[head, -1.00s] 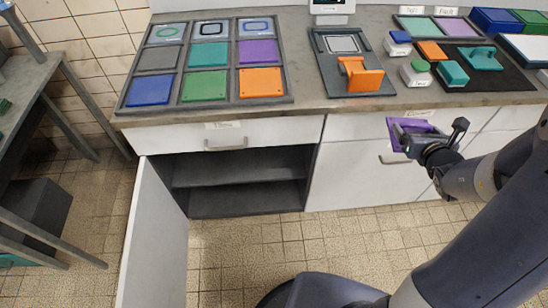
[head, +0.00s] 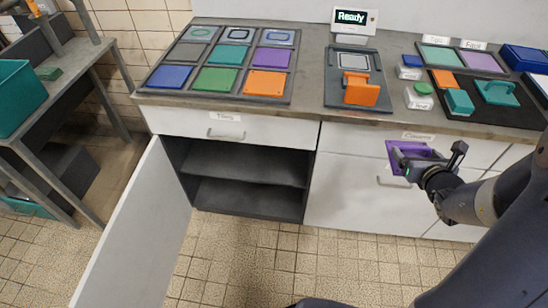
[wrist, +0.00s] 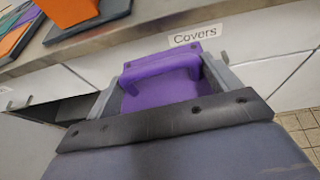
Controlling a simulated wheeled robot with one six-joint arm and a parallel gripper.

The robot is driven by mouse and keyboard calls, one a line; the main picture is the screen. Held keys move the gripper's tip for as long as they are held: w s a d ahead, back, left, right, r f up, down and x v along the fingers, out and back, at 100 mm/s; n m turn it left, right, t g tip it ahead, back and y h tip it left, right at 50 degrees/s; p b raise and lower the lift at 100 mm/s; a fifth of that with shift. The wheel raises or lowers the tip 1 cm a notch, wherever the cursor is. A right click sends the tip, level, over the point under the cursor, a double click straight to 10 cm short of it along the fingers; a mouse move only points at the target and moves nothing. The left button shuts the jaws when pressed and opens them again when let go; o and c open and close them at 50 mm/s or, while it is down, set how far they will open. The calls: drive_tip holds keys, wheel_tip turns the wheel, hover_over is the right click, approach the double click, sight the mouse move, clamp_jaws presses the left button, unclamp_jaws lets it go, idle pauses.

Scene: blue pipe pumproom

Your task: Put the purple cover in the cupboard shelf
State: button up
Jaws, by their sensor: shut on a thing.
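The purple cover (head: 408,155) is in my gripper (head: 428,168), held in front of the cabinet fronts below the counter, right of the open cupboard. In the wrist view the purple cover (wrist: 162,82) shows its raised handle between the two fingers of my gripper (wrist: 160,80), which are shut on it. The cupboard (head: 246,163) stands open under the counter at the left, with a dark inner shelf (head: 240,166) and a dark floor below it. The visible part of the shelf is empty. The cupboard door (head: 140,232) swings out towards me on the left.
A drawer (head: 225,127) labelled "Tiles" is shut above the cupboard. A tray of coloured tiles (head: 220,98) and a station with an orange handled piece (head: 361,90) stand on the counter. Tiled floor (head: 290,262) is clear before the cupboard. A side table (head: 62,85) is at the left.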

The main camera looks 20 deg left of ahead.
wheel_tip(320, 180, down, 29)
drive_tip(key=b, duration=2.8)
drive_tip(key=s+a+f+n+g+y, duration=0.3)
drive_tip(key=s+a+f+n, duration=0.1)
drive_tip(key=a, duration=0.3)
drive_tip(key=s+a+f+n+g+y, duration=0.2)
drive_tip(key=s+a+f+n+y, duration=0.2)
drive_tip(key=s+a+f, duration=0.1)
drive_tip(key=shift+s+a+f+g+y, duration=0.35)
drive_tip(key=shift+s+a, duration=0.2)
drive_tip(key=shift+a, duration=0.6)
